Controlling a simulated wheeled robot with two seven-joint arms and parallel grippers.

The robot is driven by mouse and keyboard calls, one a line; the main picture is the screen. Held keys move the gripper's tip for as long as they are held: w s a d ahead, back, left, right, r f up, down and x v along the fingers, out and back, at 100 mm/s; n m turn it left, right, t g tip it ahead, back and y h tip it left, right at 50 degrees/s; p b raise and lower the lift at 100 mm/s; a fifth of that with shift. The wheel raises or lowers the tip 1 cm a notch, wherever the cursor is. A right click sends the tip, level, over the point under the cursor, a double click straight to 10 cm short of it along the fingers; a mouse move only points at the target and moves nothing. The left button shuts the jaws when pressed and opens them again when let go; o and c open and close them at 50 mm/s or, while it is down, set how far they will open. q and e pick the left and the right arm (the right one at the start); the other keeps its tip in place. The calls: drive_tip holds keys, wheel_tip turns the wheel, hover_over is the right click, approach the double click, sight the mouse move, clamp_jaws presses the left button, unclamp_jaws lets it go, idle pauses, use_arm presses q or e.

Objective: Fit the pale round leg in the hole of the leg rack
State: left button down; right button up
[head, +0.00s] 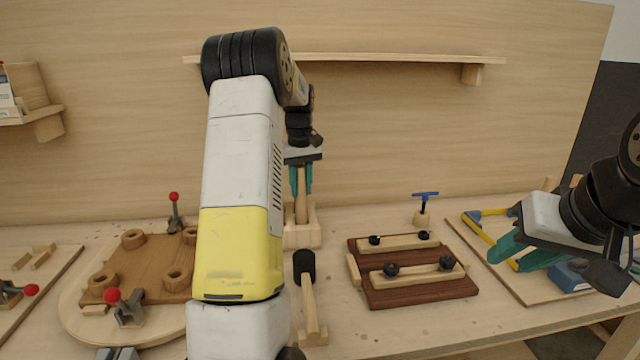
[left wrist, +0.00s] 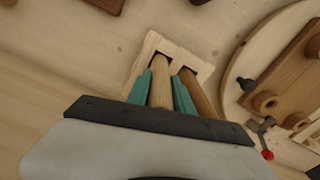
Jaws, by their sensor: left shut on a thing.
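My left gripper (head: 301,190) is shut on the pale round leg (head: 301,205), with one green finger on each side. In the left wrist view the pale round leg (left wrist: 161,85) points at a dark hole of the leg rack (left wrist: 144,52). I cannot tell whether its end is inside the hole or just above it. A browner round leg (left wrist: 197,94) stands in the neighbouring hole. In the head view the leg rack (head: 302,237) is at the back of the bench, partly behind my left arm. My right gripper (head: 522,256) is open and empty at the right.
A mallet (head: 309,300) lies in front of the rack. A dark board with clamped strips (head: 420,293) is to the right, with a blue-handled tool (head: 424,205) behind it. A brown seat form (head: 130,265) with red-knobbed clamps is left. A shelf (head: 390,57) is above.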

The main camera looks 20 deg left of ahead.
sight(300, 167)
use_arm(q)
drive_tip(key=shift+f, duration=0.35)
idle(0.6)
drive_tip(key=c, duration=1.1)
unclamp_jaws()
drive_tip(key=shift+o, duration=0.2)
drive_tip(key=shift+r, duration=0.1)
wheel_tip(300, 167, up, 8)
drive_tip(key=shift+f, duration=0.15)
drive_tip(key=s+d+r+m+t+h, duration=0.1)
drive_tip(key=s+d+r+m+t, duration=0.1)
drive_tip(key=s+d+r, duration=0.4)
drive_tip(key=s+d+r+m+t, duration=0.1)
drive_tip(key=s+d+r+m, duration=0.15)
drive_tip(key=s, duration=0.55)
drive_tip(key=s+d+f+m+t, duration=0.1)
drive_tip(key=s+d, duration=0.3)
drive_tip(key=s, duration=0.4)
drive_tip(key=s+d+f+m+t+h, duration=0.1)
drive_tip(key=s+d+f+m+t, duration=0.1)
drive_tip(key=s, duration=0.7)
wheel_tip(300, 167, down, 2)
drive_tip(key=shift+d+f+m, duration=0.2)
drive_tip(key=shift+d+m, duration=0.45)
drive_tip(key=shift+d, duration=0.45)
